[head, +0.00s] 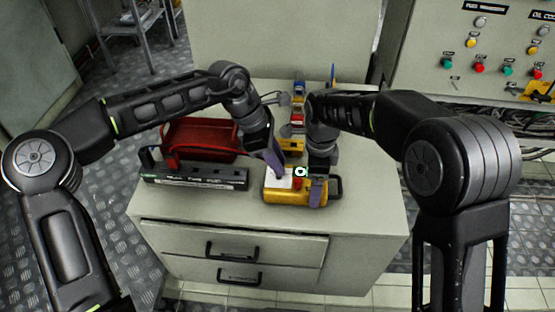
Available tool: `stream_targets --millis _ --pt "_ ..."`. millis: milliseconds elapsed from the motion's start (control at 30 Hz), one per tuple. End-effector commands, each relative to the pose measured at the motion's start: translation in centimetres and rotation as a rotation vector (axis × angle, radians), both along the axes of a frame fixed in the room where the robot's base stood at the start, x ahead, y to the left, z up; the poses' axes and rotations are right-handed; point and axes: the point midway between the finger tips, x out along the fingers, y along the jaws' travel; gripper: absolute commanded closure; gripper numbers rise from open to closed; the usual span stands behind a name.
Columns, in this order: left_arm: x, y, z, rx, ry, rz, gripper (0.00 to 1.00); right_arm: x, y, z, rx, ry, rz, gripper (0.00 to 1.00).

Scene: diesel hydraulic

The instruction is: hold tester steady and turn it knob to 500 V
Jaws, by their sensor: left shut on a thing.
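The yellow tester (283,195) lies on the cabinet top near its front edge. It has a pale face panel, a small red part (298,184) near its middle and a dark handle at its right end. My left gripper (277,172) comes down from behind and is shut on the tester at its left part. My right gripper (317,190) is over the tester's right part, pointing down. Its fingers overlap the tester, so I cannot tell if they touch it or how wide they are. The knob's setting is too small to read.
A red open toolbox (200,138) and a long black device (195,176) stand left of the tester on the grey cabinet (370,220). Several small coloured items (298,92) stand behind the tester. A control panel (490,50) rises at the right. The cabinet top's right front is clear.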

Motion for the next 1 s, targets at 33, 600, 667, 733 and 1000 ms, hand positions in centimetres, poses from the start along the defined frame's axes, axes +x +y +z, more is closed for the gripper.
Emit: stream_targets --millis 33,600,667,733,1000 --pt "0.05 0.01 -0.11 0.000 0.003 -0.037 1.00 0.10 -0.02 0.14 0.001 -0.003 -0.001 0.82" --pt "0.15 0.11 -0.10 0.002 0.001 -0.293 1.00 0.08 -0.03 0.14 0.001 -0.002 -0.001 0.82" --pt "0.15 0.12 -0.10 0.002 0.001 -0.296 1.00 0.08 -0.03 0.14 0.001 -0.002 -0.001 0.82" --pt "0.16 0.13 -0.11 0.002 0.000 -0.297 1.00 0.08 -0.03 0.14 0.001 -0.002 -0.001 0.82" --pt "0.17 0.15 -0.12 0.004 0.000 -0.295 0.73 0.07 -0.04 0.13 0.001 -0.002 -0.001 0.82"
